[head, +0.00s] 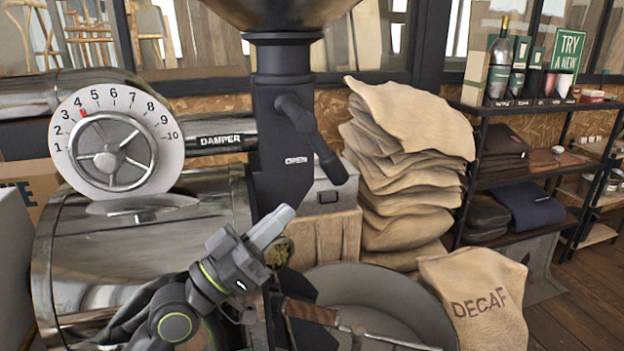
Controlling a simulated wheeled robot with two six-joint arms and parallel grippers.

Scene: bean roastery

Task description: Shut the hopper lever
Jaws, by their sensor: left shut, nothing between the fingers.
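The hopper lever (318,140) is a dark handle on the right side of the black hopper neck (270,110), under the metal hopper (282,12). It slants down and to the right, its grip end beside the white word OPEN on the neck. My left gripper (283,217) comes up from the bottom left, in front of the roaster and below the lever. Its fingers are closed together with nothing between them. It appears apart from the lever, lower and to the left of the grip end. My right gripper is not in view.
The damper dial (117,137) and damper bar (221,141) are left of the neck. The steel drum (140,260) lies below. A round cooling tray (385,287) and a DECAF sack (474,295) are at lower right. Stacked sacks (400,175) and a shelf (540,172) stand behind.

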